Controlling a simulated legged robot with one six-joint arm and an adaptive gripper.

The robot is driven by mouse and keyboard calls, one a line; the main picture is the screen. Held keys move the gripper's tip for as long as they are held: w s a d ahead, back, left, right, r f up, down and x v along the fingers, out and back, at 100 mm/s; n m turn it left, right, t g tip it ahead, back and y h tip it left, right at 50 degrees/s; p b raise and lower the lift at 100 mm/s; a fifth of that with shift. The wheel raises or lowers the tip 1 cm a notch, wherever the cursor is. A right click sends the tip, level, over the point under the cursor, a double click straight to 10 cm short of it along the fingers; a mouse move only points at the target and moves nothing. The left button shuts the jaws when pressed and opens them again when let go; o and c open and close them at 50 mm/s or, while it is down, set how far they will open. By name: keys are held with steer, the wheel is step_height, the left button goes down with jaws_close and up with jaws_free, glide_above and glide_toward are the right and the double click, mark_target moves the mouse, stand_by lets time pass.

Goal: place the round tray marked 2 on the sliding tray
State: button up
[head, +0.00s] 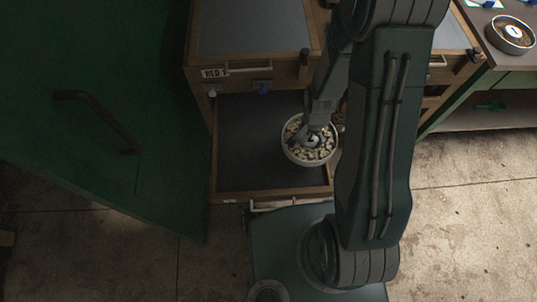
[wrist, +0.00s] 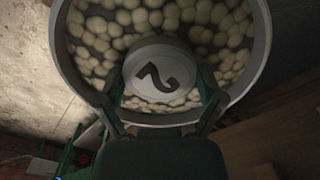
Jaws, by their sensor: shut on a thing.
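The round tray marked 2 (head: 311,151) is a pale metal bowl holding many small cream pieces. It has a central knob with a "2", clear in the wrist view (wrist: 160,72). My gripper (head: 314,136) reaches down into it, and its fingers (wrist: 160,88) are closed on either side of the knob. The sliding tray (head: 250,150) is a pulled-out drawer with a dark floor and wooden rim. In the head view the round tray appears over its right part; I cannot tell whether it touches the floor. My arm hides the area to the right.
A dark green door (head: 90,130) with a handle stands at left. The wooden cabinet (head: 250,25) with a labelled front is behind the drawer. Another round tray (head: 511,36) with brown contents sits on a counter at the upper right. The drawer's left part is empty.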

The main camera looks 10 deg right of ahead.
mark_target(286, 139)
steer(key=a+f, duration=0.1)
steer(key=a, duration=0.1)
steer(key=a+f, duration=0.1)
steer(key=a, duration=0.1)
steer(key=w+a+f, duration=0.1)
steer(key=a, duration=0.2)
steer(key=shift+f, duration=0.15)
steer(key=a+f, duration=0.2)
steer(key=f, duration=0.1)
steer(key=a+f, duration=0.3)
steer(key=shift+w+a+f, duration=0.1)
steer(key=shift+w+a, duration=0.1)
steer(key=shift+a, duration=0.05)
step_height(286, 139, down, 2)
steer(key=shift+d+f, duration=0.25)
steer(key=shift+f, duration=0.2)
steer(key=o, duration=1)
steer(key=shift+o, duration=0.2)
